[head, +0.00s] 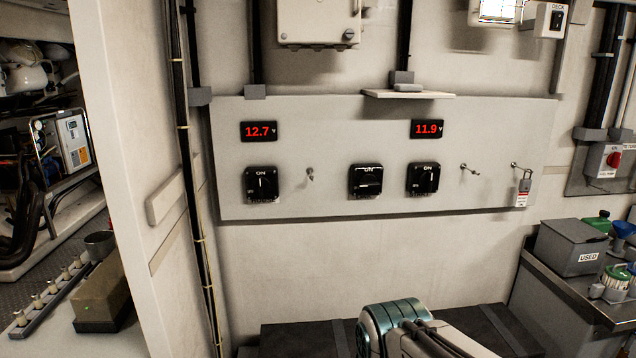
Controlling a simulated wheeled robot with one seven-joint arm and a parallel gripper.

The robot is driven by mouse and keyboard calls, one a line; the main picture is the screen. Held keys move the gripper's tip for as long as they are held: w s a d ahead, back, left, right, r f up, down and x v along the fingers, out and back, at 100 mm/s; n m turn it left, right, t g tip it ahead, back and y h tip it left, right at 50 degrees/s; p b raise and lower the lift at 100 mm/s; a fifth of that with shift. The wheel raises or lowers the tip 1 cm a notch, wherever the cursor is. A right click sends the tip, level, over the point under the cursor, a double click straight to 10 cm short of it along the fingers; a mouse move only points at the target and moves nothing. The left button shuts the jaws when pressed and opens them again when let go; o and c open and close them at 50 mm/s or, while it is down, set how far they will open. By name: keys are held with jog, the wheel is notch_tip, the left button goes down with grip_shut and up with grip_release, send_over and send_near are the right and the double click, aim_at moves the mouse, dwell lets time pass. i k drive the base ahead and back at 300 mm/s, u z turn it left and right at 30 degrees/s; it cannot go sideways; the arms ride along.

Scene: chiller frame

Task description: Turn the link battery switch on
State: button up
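A grey panel (290,212) on the wall carries three black rotary switches, each with ON printed at its top. The left switch (262,183) has its pointer upright towards ON. The middle switch (366,182) sits between the other two and its handle appears to lie crosswise, away from ON. The right switch (424,179) has its handle roughly upright. Any label reading link is too small to make out, so I cannot confirm by text which switch it is. Part of my arm shows at the bottom centre, below the panel. My gripper is not in view.
Red displays read 12.7 V (258,131) and 11.9 V (427,128). A small shelf (408,94) juts out above the right switch. Small pegs flank the switches; a padlock with a tag (523,187) hangs at the right. A bench with a USED bin (573,249) stands lower right.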

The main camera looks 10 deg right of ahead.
aim_at(368, 182)
jog(key=z, duration=0.15)
jog(key=i, duration=0.9)
jog(key=z, duration=0.45)
